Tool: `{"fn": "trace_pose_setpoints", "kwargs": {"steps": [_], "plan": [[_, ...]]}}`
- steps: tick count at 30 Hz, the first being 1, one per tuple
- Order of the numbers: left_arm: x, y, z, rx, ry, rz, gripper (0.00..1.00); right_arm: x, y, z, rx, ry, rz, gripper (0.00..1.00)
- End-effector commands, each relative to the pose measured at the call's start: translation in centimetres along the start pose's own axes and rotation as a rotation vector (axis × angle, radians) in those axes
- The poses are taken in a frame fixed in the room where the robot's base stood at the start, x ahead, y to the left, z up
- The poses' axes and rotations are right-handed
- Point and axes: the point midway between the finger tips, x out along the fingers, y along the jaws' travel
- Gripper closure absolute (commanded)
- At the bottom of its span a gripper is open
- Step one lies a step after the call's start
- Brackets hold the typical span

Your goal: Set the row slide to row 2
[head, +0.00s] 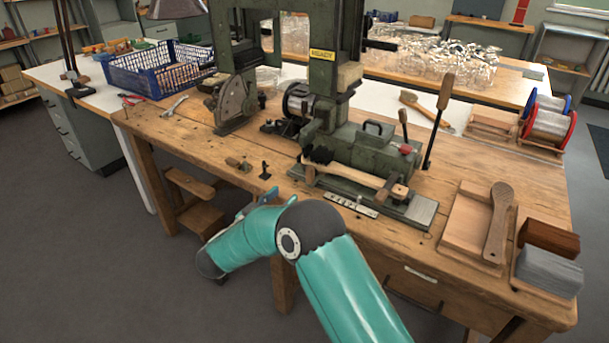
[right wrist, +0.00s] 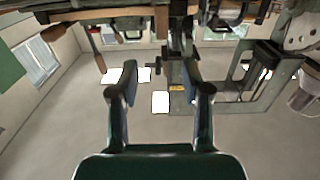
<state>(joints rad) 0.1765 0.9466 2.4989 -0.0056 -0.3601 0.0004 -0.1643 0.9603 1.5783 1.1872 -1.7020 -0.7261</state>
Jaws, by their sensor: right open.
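The green tufting machine (head: 355,150) stands on the wooden bench. A wooden brush body with dark bristles (head: 345,174) lies along its front. Below it is a pale marked strip (head: 350,205) on the metal base; its row marks are too small to read. I cannot tell for sure which part is the row slide. A small black upright peg (head: 265,171) stands left of the base. My right gripper (head: 262,194) is at the bench's front edge, left of the strip, partly hidden by my teal arm. In the right wrist view it is open (right wrist: 161,72), nothing between its fingers. My left gripper is out of view.
A tall lever (head: 438,120) and a red knob (head: 406,149) rise from the machine's right side. A wooden tray (head: 467,222) with a paddle brush lies at the right. A blue crate (head: 160,69) stands back left. The bench's front left is mostly clear.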

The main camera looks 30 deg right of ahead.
Motion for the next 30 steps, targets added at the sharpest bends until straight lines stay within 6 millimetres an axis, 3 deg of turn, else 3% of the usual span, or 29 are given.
{"fn": "trace_pose_setpoints", "kwargs": {"steps": [9,16,22,30], "plan": [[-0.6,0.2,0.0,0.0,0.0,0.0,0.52,7.0,0.1,0.0,0.002,-0.001,0.003,0.52],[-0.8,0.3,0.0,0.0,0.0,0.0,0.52,11.4,0.0,0.0,0.001,0.0,0.001,0.52],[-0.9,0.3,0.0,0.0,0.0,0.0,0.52,13.4,-0.1,0.1,0.001,-0.001,-0.003,0.52],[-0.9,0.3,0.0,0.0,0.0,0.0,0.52,13.9,-0.2,0.1,0.001,-0.001,-0.004,0.52]]}}
